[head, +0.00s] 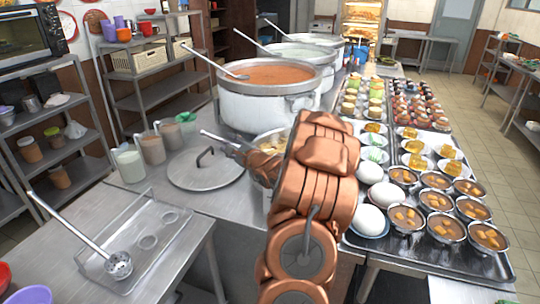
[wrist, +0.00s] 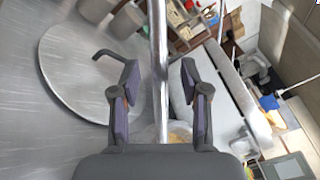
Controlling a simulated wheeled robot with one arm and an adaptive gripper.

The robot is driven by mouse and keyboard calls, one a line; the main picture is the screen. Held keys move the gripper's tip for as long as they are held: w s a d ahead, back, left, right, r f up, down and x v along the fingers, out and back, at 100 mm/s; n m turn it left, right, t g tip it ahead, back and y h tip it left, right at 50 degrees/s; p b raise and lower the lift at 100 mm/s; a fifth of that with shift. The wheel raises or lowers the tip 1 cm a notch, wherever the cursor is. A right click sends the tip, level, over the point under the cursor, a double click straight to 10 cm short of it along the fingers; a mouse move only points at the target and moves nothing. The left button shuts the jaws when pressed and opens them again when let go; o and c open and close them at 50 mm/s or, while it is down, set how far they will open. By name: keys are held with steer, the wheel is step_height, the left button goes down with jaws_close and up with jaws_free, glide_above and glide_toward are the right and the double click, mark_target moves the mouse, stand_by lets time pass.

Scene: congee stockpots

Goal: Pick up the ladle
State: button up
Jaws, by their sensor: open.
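A steel ladle handle (head: 215,137) slants up from a small pot (head: 260,148), which my arm partly covers in the head view. The ladle's bowl is hidden. In the wrist view the bright handle (wrist: 160,60) runs between the two fingers of my gripper (wrist: 160,75). The fingers are open, one on each side of the handle, with visible gaps. In the head view my gripper (head: 236,150) is at the handle, above the small pot, and is partly hidden by my wrist.
A round lid (head: 200,172) lies left of the small pot. A large pot of red soup (head: 262,103) with its own ladle stands behind. A slotted ladle (head: 118,264) rests on a tray (head: 165,245). Filled bowls (head: 438,200) crowd the right counter.

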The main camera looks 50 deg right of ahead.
steer(key=shift+w+d, duration=0.1)
steer(key=shift+w, duration=0.3)
steer(key=shift+c, duration=0.4)
jaws_close()
